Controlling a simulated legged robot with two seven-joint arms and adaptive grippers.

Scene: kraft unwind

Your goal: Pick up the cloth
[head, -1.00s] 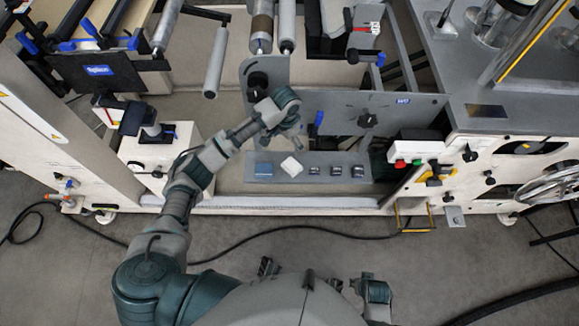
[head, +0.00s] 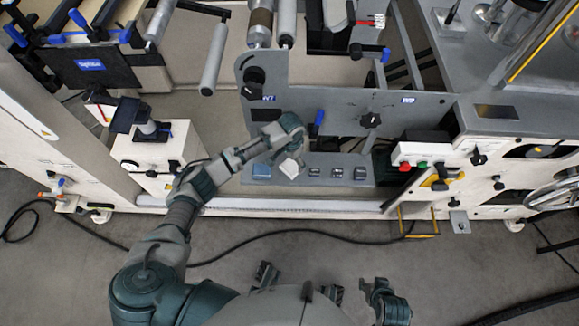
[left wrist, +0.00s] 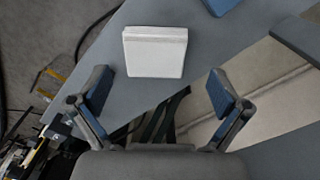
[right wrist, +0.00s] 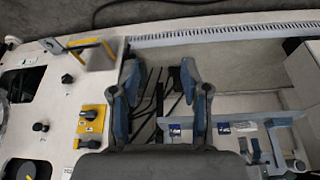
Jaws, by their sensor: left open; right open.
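The cloth (head: 288,169) is a white folded square lying on a grey shelf (head: 325,183). In the left wrist view the cloth (left wrist: 155,54) lies beyond the fingertips, with its folded layers showing along one edge. My left gripper (head: 296,152) is just above the cloth and partly covers it in the head view. Its two fingers (left wrist: 160,88) are spread wide and hold nothing; the cloth lies apart from them. My right gripper (right wrist: 163,72) is open and empty above the machine's front in the right wrist view.
A blue block-like item (head: 262,171) lies left of the cloth, and small dark items (head: 337,173) lie to its right. A grey upright plate (head: 345,105) with knobs stands behind the shelf. A control box with buttons (head: 420,155) is at the right.

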